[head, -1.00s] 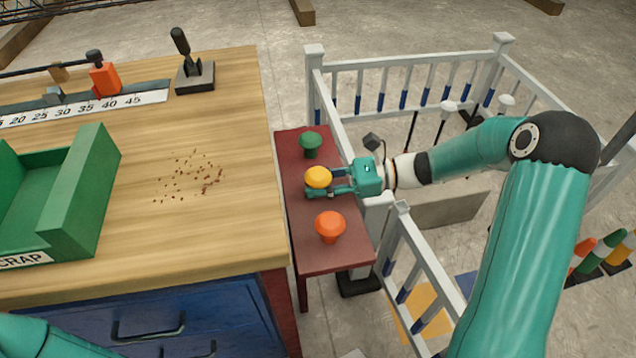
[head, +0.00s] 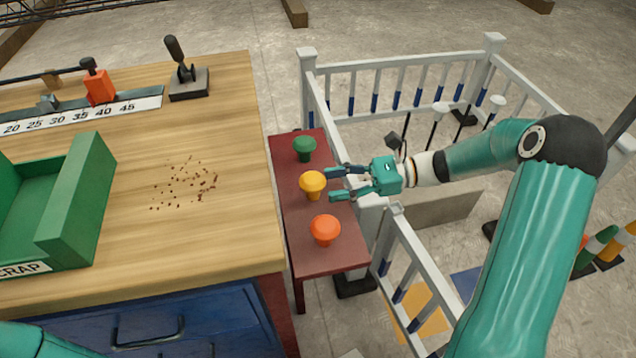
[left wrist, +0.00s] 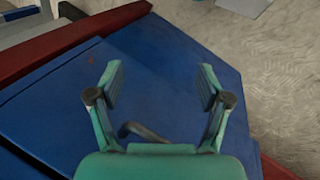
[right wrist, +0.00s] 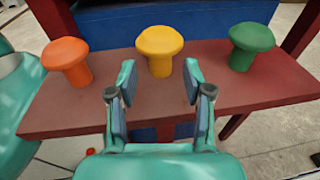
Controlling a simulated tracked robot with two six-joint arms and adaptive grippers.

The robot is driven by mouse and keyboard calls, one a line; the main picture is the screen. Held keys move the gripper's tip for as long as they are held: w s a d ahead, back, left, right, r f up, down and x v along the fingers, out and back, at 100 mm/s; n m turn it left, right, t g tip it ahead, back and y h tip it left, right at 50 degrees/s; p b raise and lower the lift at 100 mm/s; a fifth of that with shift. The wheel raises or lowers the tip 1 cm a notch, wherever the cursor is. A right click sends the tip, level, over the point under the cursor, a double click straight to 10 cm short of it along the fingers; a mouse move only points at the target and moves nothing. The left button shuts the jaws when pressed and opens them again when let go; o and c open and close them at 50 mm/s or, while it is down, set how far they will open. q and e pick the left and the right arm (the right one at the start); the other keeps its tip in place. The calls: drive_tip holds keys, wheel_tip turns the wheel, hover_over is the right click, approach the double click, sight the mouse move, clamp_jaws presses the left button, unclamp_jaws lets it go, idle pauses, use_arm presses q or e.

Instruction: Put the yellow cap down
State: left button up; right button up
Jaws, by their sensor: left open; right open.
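The yellow cap (head: 312,184) stands upright on the small red-brown table (head: 347,248), between the green cap (head: 304,146) and the orange cap (head: 325,229). My right gripper (head: 334,184) is open and empty, just to the right of the yellow cap and apart from it. In the right wrist view the yellow cap (right wrist: 160,46) stands beyond the open fingers (right wrist: 156,82), with the orange cap (right wrist: 65,56) to its left and the green cap (right wrist: 250,42) to its right. My left gripper (left wrist: 158,82) is open and empty over blue drawer fronts in the left wrist view.
The wooden workbench (head: 225,225) adjoins the small table on the left, with a green scrap bin (head: 82,200) and brown crumbs on it. A white railing (head: 415,66) stands close on the right, around my right forearm.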

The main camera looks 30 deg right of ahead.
drive_tip(key=v, duration=0.6)
drive_tip(key=shift+d+p, duration=0.35)
drive_tip(key=shift+p, duration=0.05)
drive_tip(key=shift+s, duration=0.25)
